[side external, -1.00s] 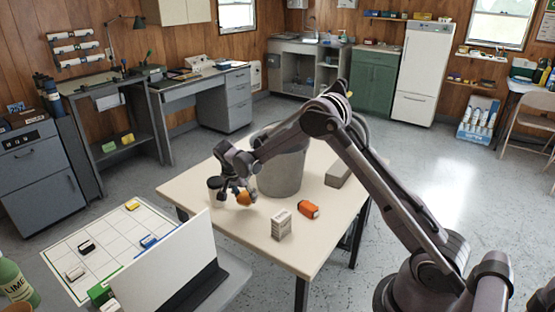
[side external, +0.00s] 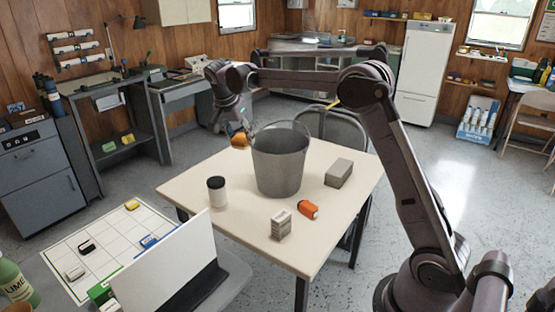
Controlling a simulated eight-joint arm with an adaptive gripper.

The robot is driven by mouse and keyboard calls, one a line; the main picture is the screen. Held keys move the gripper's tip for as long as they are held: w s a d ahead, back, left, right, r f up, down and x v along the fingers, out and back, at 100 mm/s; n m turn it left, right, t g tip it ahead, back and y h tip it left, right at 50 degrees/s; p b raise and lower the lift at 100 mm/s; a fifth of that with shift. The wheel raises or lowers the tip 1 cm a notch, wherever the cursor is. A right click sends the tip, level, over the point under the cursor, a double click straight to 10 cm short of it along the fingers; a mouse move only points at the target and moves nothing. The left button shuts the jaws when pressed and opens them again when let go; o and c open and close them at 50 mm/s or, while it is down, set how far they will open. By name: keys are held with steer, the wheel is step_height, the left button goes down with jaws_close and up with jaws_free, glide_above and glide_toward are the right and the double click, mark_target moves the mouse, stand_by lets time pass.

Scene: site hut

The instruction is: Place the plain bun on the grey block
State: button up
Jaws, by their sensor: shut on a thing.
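The bun (side external: 239,141) is small and orange-brown. It is held in the air at the upper left of the bucket, above the table's far left side. My gripper (side external: 238,133) is shut on it, pointing down, with its fingers partly hidden at this size. The grey block (side external: 339,173) lies flat on the right side of the table, to the right of the bucket, and its top is bare.
A grey metal bucket (side external: 280,165) stands mid-table between the bun and the block. A dark jar with a white band (side external: 217,192), a small box (side external: 281,225) and an orange object (side external: 308,209) stand on the cream table (side external: 240,235). A chair (side external: 340,125) is behind.

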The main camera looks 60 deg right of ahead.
steer(key=shift+s+d+r, duration=0.1)
steer(key=shift+d+r, duration=0.15)
steer(key=shift+r, duration=0.2)
steer(key=shift+s+d+r, duration=0.1)
steer(key=shift+d+r, duration=0.15)
steer(key=shift+r, duration=0.2)
steer(key=s+d+m, duration=0.1)
steer(key=s+d, duration=0.4)
steer(key=d, duration=0.6)
steer(key=s+d, duration=0.5)
steer(key=d, duration=0.6)
steer(key=s+d, duration=1.6)
steer(key=s, duration=0.3)
glide_above(341, 166)
steer(key=a, duration=0.1)
steer(key=shift+m+g, duration=0.4)
steer(key=f, duration=1.8)
steer(key=shift+a+f, duration=0.1)
steer(key=shift+a, duration=0.1)
steer(key=shift+f, duration=1.95)
steer(key=shift+f, duration=0.2)
